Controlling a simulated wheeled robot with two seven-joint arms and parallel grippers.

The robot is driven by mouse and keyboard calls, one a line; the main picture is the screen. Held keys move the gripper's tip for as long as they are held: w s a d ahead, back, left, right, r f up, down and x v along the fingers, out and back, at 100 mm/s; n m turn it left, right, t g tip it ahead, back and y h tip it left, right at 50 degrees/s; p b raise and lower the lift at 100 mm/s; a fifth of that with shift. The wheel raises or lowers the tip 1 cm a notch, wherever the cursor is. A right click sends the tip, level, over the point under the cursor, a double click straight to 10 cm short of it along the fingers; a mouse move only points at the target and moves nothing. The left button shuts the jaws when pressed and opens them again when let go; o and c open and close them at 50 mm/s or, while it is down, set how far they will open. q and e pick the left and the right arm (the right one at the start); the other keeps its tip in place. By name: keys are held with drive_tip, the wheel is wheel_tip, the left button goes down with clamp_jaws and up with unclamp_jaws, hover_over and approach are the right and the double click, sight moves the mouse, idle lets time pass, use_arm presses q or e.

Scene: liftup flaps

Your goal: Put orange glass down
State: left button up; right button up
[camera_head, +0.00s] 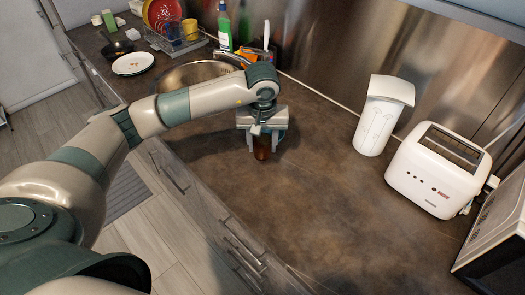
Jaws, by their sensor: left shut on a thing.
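My left gripper (263,140) points down over the brown countertop (310,200), in front of the sink. It is shut on the orange glass (262,151), a dark orange-brown glass that shows between and below the fingers. The glass looks upright. Its upper part is hidden by the gripper, and I cannot tell whether its base touches the counter. My right gripper is not in view.
The sink (195,75), a green bottle (225,28), a dish rack (172,38) and a white plate (132,64) are behind. The counter's middle is clear.

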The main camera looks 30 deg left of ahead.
sight(263, 153)
use_arm(q)
drive_tip(key=shift+f+p, duration=1.05)
drive_tip(key=shift+f, duration=0.9)
drive_tip(key=shift+f, duration=0.15)
drive_tip(key=o, duration=1.2)
